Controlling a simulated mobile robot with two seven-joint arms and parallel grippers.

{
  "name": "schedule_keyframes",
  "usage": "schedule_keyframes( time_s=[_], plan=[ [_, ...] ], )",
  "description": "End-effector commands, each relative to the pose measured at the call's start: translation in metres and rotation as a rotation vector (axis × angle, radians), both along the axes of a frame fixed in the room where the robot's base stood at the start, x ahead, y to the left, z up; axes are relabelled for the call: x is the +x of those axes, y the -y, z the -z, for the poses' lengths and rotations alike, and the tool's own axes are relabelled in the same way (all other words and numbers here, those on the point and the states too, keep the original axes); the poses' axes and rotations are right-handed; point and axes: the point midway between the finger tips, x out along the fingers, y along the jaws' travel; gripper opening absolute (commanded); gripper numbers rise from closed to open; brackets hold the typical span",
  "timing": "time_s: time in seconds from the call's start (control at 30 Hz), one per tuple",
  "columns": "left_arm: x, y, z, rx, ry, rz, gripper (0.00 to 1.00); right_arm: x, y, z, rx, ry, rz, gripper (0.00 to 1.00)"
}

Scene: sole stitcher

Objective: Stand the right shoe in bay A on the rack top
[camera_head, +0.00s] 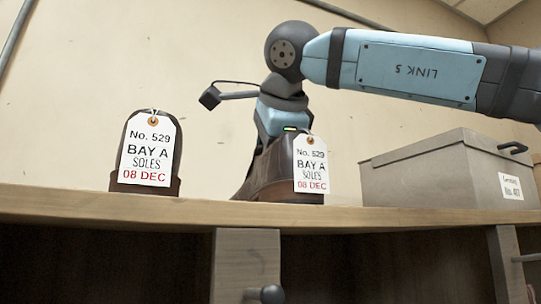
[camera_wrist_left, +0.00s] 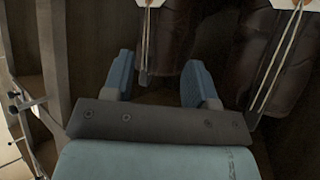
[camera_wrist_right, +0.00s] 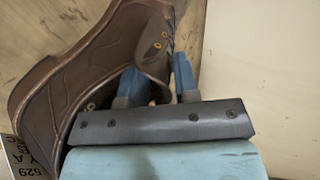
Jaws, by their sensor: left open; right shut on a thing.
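A brown leather shoe (camera_head: 265,176) is at the rack top (camera_head: 390,219) in the head view, with a white tag reading No. 529, BAY A. My right gripper (camera_wrist_right: 156,76) comes from above and is shut on its upper edge. The shoe (camera_wrist_right: 85,65) looks roughly upright; I cannot tell whether its sole touches the wood. A second brown shoe (camera_head: 146,186) with a matching tag stands to the left on the rack top, apart from it. My left gripper (camera_wrist_left: 163,78) is open and empty in the left wrist view, outside the head view.
A grey lidded box (camera_head: 420,175) stands on the rack top right of the held shoe. Below the top are dark compartments with a wooden upright (camera_head: 245,262). In the left wrist view, dark brown footwear (camera_wrist_left: 275,60) with laces and tags is close to my left fingers.

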Motion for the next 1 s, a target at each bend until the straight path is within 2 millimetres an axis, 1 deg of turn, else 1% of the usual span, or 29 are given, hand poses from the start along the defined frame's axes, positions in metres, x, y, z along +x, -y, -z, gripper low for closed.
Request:
schedule_keyframes(
  time_s=[0.2,0.23,0.27,0.3,0.33,0.67,0.77,0.87,1.0],
  plan=[
    [-0.002,0.001,0.001,-0.002,-0.004,-0.002,0.53,0.0,0.0,0.001,0.001,0.001,0.001,0.0],
    [-0.002,0.001,0.001,-0.002,-0.004,-0.002,0.53,0.0,0.0,0.002,0.0,-0.001,0.0,0.35],
    [-0.002,0.001,0.001,-0.002,-0.005,-0.002,0.53,0.0,0.0,0.002,0.0,-0.001,0.0,0.42],
    [-0.003,0.001,0.002,-0.002,-0.006,-0.002,0.53,0.0,0.0,0.002,0.0,-0.001,0.0,0.51],
    [-0.003,0.001,0.002,-0.002,-0.007,-0.002,0.53,0.0,0.0,0.002,0.0,-0.001,0.0,0.55],
    [-0.005,0.0,0.004,-0.002,-0.009,-0.003,0.53,-0.003,0.0,-0.001,0.002,0.001,0.0,0.55],
    [-0.004,0.0,0.009,-0.001,-0.009,-0.002,0.53,-0.011,0.002,-0.007,0.003,0.001,-0.001,0.55],
    [-0.003,0.0,0.015,0.0,-0.007,0.0,0.53,-0.026,0.006,-0.018,0.003,0.003,0.0,0.55],
    [0.001,0.0,0.021,0.0,-0.002,0.004,0.53,-0.049,0.012,-0.037,0.002,0.004,-0.001,0.55]
  ],
)
